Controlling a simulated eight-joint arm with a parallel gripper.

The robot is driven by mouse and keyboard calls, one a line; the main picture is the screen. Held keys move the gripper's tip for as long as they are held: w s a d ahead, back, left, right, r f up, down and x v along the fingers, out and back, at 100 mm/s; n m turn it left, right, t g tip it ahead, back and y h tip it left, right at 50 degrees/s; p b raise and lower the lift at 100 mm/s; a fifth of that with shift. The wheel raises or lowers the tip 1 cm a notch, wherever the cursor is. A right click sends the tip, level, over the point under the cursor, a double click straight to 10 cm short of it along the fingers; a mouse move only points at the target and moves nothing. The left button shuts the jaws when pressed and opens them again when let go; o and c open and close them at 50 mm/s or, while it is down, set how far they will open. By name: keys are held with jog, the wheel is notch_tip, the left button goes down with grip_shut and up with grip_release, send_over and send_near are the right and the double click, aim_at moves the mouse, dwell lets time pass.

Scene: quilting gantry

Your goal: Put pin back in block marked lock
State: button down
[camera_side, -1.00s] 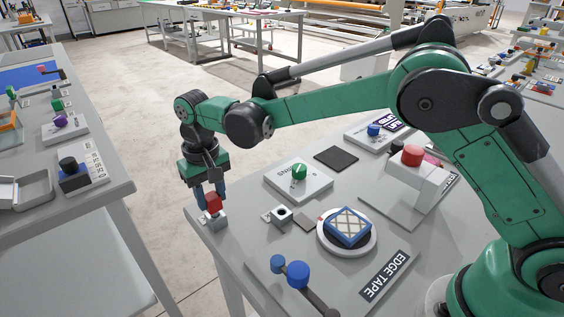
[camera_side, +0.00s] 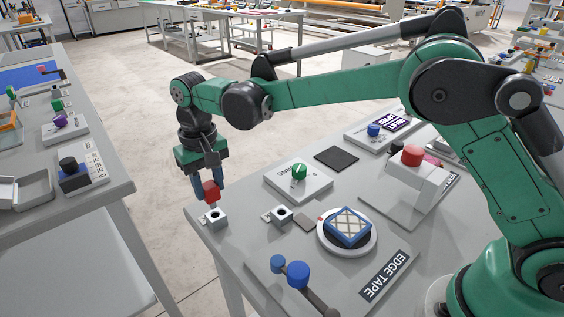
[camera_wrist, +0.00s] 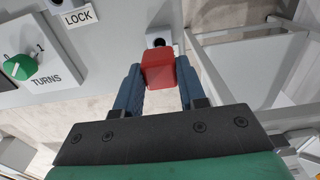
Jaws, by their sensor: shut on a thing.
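My gripper (camera_side: 208,190) is shut on the red head of the pin (camera_side: 211,192). The red pin (camera_wrist: 159,70) also shows between my fingers in the wrist view. A small pale block (camera_side: 214,220) with a dark hole stands below the pin at the table's left corner. The pin's head is a little above this block; its lower part is hard to make out. A second holed block (camera_side: 281,218) stands to the right, its dark hole visible and empty. In the wrist view, a LOCK label (camera_wrist: 78,17) lies beside that second block (camera_wrist: 66,5).
The TURNS panel with a green knob (camera_side: 299,172) stands behind the second block. A round fixture with a blue-framed piece (camera_side: 347,227) is to its right. Blue knobs (camera_side: 297,274) stand in front, and a red-topped white stand (camera_side: 412,156) is at right.

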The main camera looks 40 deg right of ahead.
jog(key=s+d+r, duration=0.5)
jog(key=s+d, duration=0.2)
jog(key=d, duration=0.3)
jog(key=shift+s, duration=0.25)
jog(key=shift+f, duration=2.85)
jog(key=shift+f, duration=1.65)
jog(key=shift+c, duration=2.1)
grip_release()
